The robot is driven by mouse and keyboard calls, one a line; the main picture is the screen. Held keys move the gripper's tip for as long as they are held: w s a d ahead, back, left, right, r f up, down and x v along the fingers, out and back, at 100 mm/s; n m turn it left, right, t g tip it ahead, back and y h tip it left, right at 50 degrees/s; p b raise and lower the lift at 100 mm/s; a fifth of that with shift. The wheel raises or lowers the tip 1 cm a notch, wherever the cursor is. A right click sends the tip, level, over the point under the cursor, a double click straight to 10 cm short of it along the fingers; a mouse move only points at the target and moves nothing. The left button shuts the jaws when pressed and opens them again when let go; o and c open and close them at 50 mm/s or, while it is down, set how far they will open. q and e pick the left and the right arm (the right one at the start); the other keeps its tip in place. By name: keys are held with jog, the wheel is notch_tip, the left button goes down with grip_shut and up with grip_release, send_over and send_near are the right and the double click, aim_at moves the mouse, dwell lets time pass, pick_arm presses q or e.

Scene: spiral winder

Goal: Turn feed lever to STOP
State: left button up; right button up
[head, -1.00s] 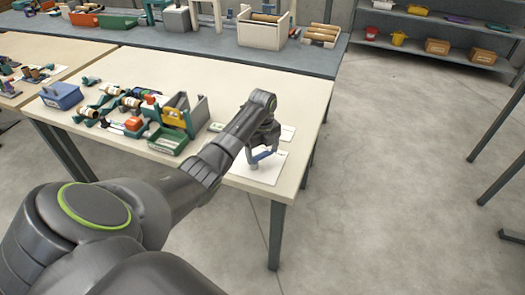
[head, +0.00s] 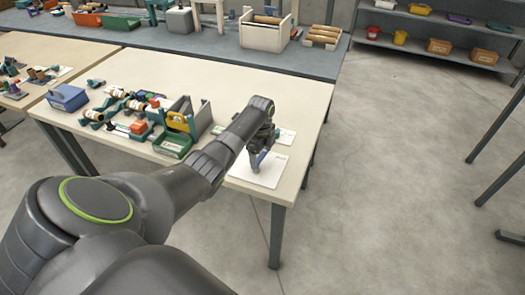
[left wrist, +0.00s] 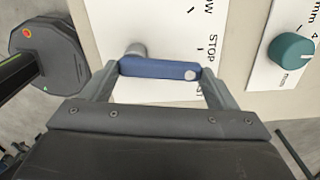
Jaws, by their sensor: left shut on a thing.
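The feed lever (left wrist: 160,68) is a blue bar with a pale dot near its right end in the left wrist view. Its white plate (left wrist: 178,25) carries the word STOP, part of a word ending in "OW" above and "ST" below. The dotted end lies close to STOP, between it and "ST". My left gripper (left wrist: 162,73) is shut on the lever, one finger at each end. In the head view my left gripper (head: 262,152) is over the white plate (head: 265,178) at the table's near right corner, partly hiding the lever. My right gripper is out of view.
A teal knob (left wrist: 292,50) on another white panel stands right of the lever. The winder parts and a green tray (head: 172,145) stand left of my left arm on the table (head: 290,95). A blue bin (head: 68,97) is further left.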

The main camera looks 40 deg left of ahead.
aim_at(260, 156)
pick_arm(q)
jog(key=shift+a+r+n+p, duration=0.1)
jog(key=shift+a+n+p, duration=0.2)
jog(key=shift+n, duration=0.5)
jog(key=o, duration=1.3)
jog(key=shift+r, duration=8.7)
